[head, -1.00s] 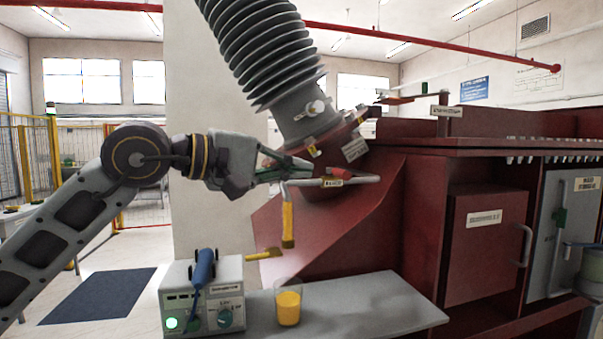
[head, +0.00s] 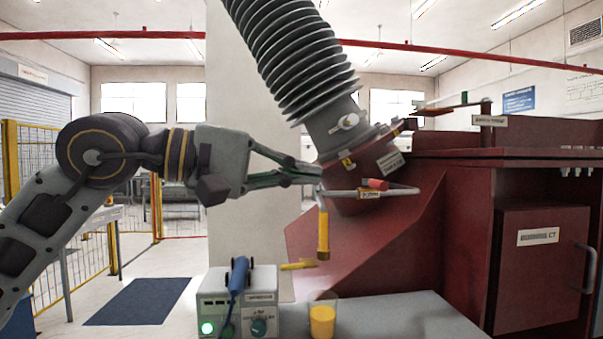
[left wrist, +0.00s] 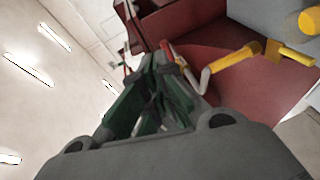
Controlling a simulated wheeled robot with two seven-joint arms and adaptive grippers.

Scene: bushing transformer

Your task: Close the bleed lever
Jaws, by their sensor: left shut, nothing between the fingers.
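A thin grey bleed pipe (head: 345,193) runs along the foot of the ribbed bushing. A short red lever (head: 377,184) lies just above it, roughly along the pipe, beside a small yellow label. The red lever also shows in the left wrist view (left wrist: 168,52). A yellow tube (head: 323,232) hangs from the pipe's left bend. My left gripper (head: 319,172) is shut and empty, its green fingers pointing right. Its tips appear close to the pipe's left bend, left of the red lever; I cannot tell whether they touch. My right gripper is out of view.
A glass of yellow liquid (head: 322,319) stands on the grey shelf (head: 420,315), beside a tester box (head: 237,305) with a blue handle. A yellow bar (head: 298,265) is near the tube's lower end. The dark red tank (head: 470,225) fills the right side.

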